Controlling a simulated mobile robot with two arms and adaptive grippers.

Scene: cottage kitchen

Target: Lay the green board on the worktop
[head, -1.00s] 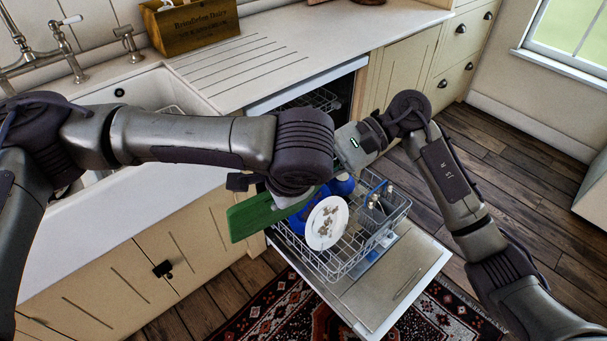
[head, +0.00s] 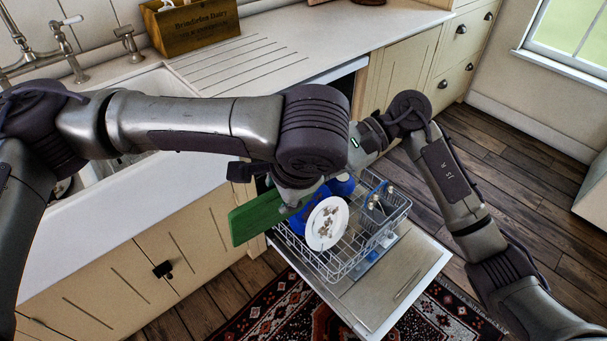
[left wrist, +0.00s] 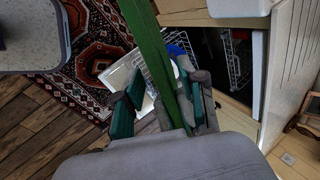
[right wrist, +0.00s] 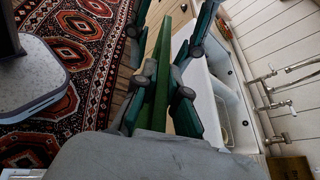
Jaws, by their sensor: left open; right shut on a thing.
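The green board (head: 258,218) is held on edge above the left end of the open dishwasher's rack, in front of the cabinets. My left gripper (left wrist: 163,98) is open, with its fingers on either side of the board in the left wrist view; in the head view its wrist hides part of the board. My right gripper (right wrist: 160,75) is shut on the board, which runs away between its fingers in the right wrist view. In the head view the right fingers are hidden behind my left arm. The white worktop (head: 345,45) lies behind, above the dishwasher.
The dishwasher door (head: 395,285) is down, with its lower rack (head: 345,262) out, holding a dirty white plate (head: 327,222) and blue dishes. A wooden crate (head: 192,28) stands at the worktop's back, right of the sink (head: 45,225). The worktop's grooved middle is clear.

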